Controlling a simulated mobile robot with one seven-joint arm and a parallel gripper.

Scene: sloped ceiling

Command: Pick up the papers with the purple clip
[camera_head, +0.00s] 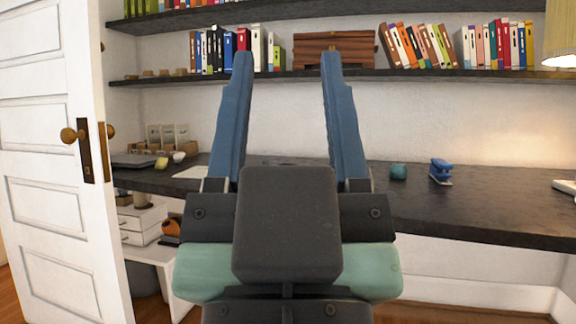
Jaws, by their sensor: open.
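My gripper (287,58) is in the middle of the view, in front of the dark desk. Its two blue fingers point up and away, wide apart, with nothing between them. A flat white sheet or stack of paper (189,172) lies on the desk, just left of the left finger and partly hidden by it. I cannot make out a purple clip on it. My gripper's body hides the middle of the desk.
The dark desk (475,200) holds a blue stapler (440,171), a teal round object (398,171) and a dark flat object (135,160) at left. Shelves of books (497,46) hang above. An open white door (50,190) stands at left. The desk's right part is mostly clear.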

